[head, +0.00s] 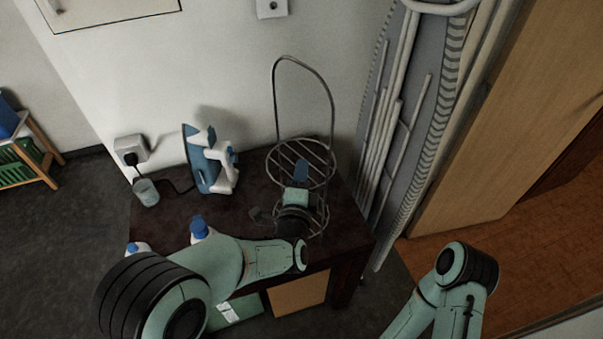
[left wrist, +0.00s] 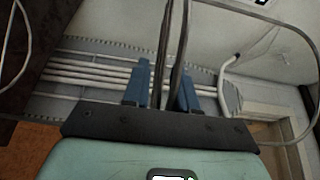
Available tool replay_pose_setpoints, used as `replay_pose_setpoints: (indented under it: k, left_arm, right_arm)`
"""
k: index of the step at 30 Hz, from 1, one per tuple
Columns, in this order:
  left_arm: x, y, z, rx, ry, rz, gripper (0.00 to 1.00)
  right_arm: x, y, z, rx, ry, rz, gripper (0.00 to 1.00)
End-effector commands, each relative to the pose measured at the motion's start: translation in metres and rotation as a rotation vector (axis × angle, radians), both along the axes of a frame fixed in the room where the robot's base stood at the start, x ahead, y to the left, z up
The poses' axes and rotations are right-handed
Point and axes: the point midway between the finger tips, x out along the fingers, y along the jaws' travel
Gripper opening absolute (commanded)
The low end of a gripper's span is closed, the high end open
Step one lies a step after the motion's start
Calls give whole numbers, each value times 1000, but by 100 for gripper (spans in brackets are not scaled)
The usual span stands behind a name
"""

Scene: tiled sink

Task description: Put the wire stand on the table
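The wire stand (head: 331,118) is a grey metal frame with a tall hooped back, a slatted round shelf and a lower ring. In the head view it is over the right end of the dark table (head: 163,222). I cannot tell whether its base touches the tabletop. My left gripper (head: 301,172) is at the middle of the stand. In the left wrist view its blue fingers are close on both sides of the stand's upright wires (left wrist: 170,50), seemingly gripping them. My right gripper is out of view; only part of that arm shows.
A blue and white iron (head: 208,160) stands on the table, left of the stand. A small cup (head: 146,192) and blue-capped bottles (head: 201,228) are at the left and front. An ironing board (head: 412,120) leans against the wall at the right.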

Motion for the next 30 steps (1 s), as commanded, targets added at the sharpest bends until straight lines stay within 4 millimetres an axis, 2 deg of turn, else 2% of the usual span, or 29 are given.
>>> replay_pose_setpoints:
  k: [12, 17, 24, 30]
  left_arm:
    - [-1, 0, 6, 0, 0, 0, 39]
    - [-27, 4, 3, -2, 1, -1, 39]
    - [-80, 11, 3, -2, 1, -3, 39]
    - [-109, 15, 4, -1, 0, 0, 39]
  right_arm:
    - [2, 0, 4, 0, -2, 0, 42]
    - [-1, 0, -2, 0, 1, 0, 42]
    - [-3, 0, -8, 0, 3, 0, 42]
    - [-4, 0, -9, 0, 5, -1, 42]
